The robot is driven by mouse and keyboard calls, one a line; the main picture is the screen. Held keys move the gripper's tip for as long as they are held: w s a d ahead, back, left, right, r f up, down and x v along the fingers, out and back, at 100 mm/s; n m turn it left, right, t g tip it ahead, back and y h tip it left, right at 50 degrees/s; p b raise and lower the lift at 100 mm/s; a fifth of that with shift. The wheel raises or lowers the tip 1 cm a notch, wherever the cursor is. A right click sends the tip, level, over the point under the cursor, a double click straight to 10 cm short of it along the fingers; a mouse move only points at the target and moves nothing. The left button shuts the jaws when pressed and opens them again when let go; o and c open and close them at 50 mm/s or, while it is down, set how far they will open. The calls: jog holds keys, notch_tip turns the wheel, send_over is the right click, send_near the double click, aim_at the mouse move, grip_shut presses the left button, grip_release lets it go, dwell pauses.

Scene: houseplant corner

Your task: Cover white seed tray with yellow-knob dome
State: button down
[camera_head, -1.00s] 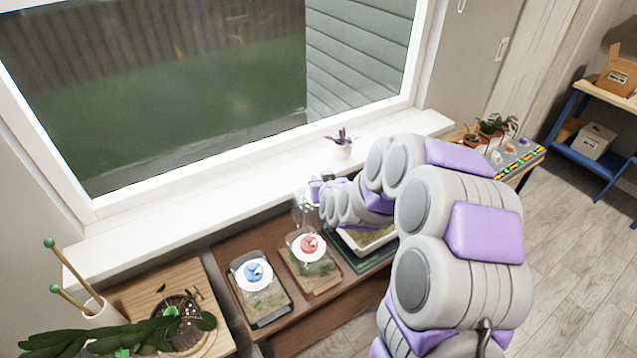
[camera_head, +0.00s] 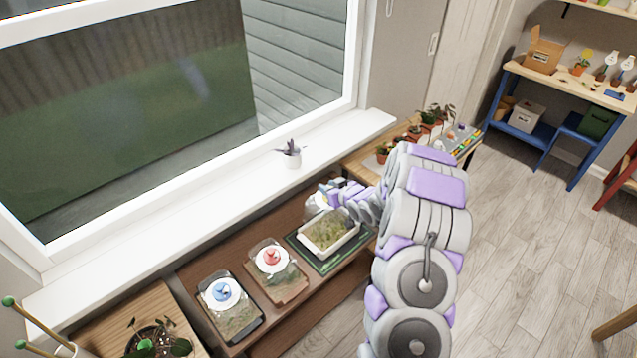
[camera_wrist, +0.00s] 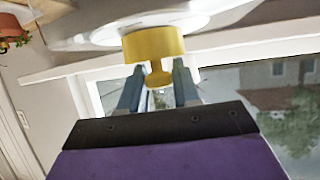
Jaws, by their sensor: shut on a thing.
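The white seed tray (camera_head: 357,234) stands uncovered on a dark green mat on the low wooden bench, with greenish growth inside. My gripper (camera_wrist: 158,88) is shut on the yellow knob (camera_wrist: 153,44) of the dome, and the dome's pale top (camera_wrist: 90,38) fills the upper edge of the wrist view. In the head view the clear dome (camera_head: 314,206) shows partly behind my gripper, at the back left of the white tray. My arm hides part of it. I cannot tell its exact height above the bench.
A tray under a red-knob dome (camera_head: 272,258) and another under a blue-knob dome (camera_head: 223,291) stand to the left on the bench. A potted purple plant (camera_head: 291,157) sits on the windowsill. A side table at right holds several pots (camera_head: 384,155).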

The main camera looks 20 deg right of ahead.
jog(key=shift+d+f, duration=0.35)
jog(key=shift+f+b, duration=0.25)
jog(key=shift+b, duration=0.15)
jog(key=shift+a+f+b, duration=0.2)
jog(key=shift+f+b, duration=0.25)
jog(key=shift+f, duration=0.2)
jog(key=shift+a+f+b, duration=0.15)
jog(key=shift+f+b, duration=0.3)
jog(key=shift+f, duration=0.7)
jog(key=shift+d+f+b, duration=0.1)
jog(key=shift+d+b, duration=0.1)
jog(key=shift+b, duration=0.1)
jog(key=shift+a, duration=0.1)
